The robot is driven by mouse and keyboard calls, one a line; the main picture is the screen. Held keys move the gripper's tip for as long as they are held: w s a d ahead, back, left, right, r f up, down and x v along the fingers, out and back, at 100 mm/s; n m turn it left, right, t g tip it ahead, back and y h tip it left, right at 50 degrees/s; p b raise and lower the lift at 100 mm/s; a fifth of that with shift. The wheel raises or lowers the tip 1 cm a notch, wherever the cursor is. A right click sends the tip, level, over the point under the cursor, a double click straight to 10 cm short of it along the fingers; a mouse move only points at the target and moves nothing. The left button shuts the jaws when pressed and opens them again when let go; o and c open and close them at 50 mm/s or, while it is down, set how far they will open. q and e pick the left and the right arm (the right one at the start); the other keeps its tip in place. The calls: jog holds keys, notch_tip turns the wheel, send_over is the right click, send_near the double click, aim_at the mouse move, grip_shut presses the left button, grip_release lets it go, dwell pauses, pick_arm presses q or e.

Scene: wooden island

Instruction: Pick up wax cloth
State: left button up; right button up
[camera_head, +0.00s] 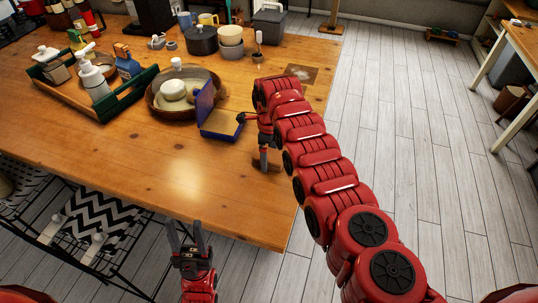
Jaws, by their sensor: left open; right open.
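I cannot tell for sure which thing is the wax cloth. A flat brown square with a pale patch (301,74) lies near the table's far right edge, behind my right arm. A small brown item (272,164), partly hidden by my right gripper, lies at the table's right edge. My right gripper (252,141) is open over the table's right side, its fingers beside a blue open case (221,126) and above the small brown item. Contact is unclear. My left gripper (188,238) is open and empty, in front of the table's near edge, fingers pointing away from me.
The wooden table (175,165) has clear room at its near side. A round basket (163,110) with white items and a green-ended tray (125,104) with bottles stand left of the case. Pots (201,42) stand behind. A wire rack (90,225) stands below the near edge.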

jog(key=shift+f, duration=0.2)
jog(key=c, duration=1.2)
jog(key=shift+r, duration=0.15)
jog(key=shift+r+b, duration=0.65)
jog(key=shift+r, duration=0.1)
jog(key=shift+a+r+b, duration=0.1)
jog(key=shift+r+b, duration=0.45)
jog(key=shift+r, duration=0.3)
jog(key=s+a+p, duration=0.1)
jog(key=p, duration=0.1)
jog(key=s+a+r+p, duration=0.1)
jog(key=s+a+p, duration=0.1)
jog(key=shift+s+a+r, duration=0.1)
jog(key=shift+s+a, duration=0.1)
jog(key=shift+s, duration=0.05)
jog(key=s+a, duration=0.7)
jog(key=a, duration=0.1)
jog(key=shift+s+r, duration=0.2)
jog(key=shift+s, duration=0.15)
